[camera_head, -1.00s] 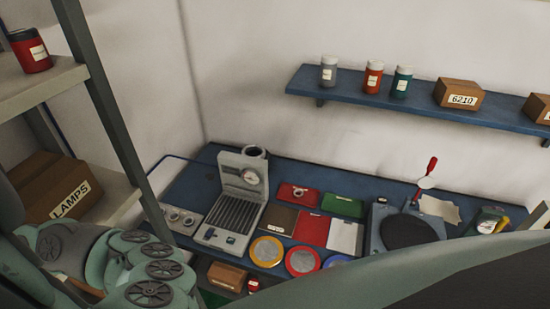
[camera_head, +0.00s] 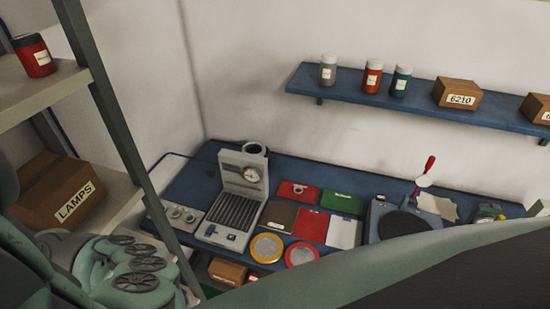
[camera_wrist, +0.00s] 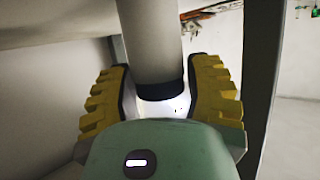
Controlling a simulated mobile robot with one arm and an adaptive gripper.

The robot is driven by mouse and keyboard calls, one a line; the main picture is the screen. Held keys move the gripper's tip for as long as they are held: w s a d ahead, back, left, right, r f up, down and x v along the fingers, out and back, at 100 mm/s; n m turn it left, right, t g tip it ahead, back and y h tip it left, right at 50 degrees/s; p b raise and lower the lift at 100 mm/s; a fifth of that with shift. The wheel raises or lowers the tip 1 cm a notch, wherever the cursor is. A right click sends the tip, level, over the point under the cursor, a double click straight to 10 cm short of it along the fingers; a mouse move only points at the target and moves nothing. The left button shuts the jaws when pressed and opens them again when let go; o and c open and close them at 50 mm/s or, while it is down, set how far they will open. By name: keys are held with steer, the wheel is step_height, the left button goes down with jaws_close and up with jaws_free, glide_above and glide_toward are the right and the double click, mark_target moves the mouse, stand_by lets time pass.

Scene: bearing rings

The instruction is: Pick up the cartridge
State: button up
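In the wrist view a pale grey cylinder with a black band at its lower end, which looks like the cartridge (camera_wrist: 150,40), stands between the two yellow ridged fingers of my gripper (camera_wrist: 160,92). The fingers' dark inner pads lie close on both sides of the black band. I cannot tell whether both pads touch it. The cylinder's upper end is cut off by the picture's top edge. My gripper and this cylinder do not show in the head view.
A rack with a red jar (camera_head: 33,55) and a LAMPS box (camera_head: 58,191) stands at the left. A blue bench (camera_head: 190,184) holds a grey gauge device (camera_head: 236,200), coloured trays and discs. A blue wall shelf (camera_head: 310,84) carries several jars and boxes. A post (camera_wrist: 263,80) rises at the wrist view's right.

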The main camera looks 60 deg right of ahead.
steer(key=c, duration=0.7)
steer(key=shift+c, duration=0.2)
steer(key=shift+r, duration=0.1)
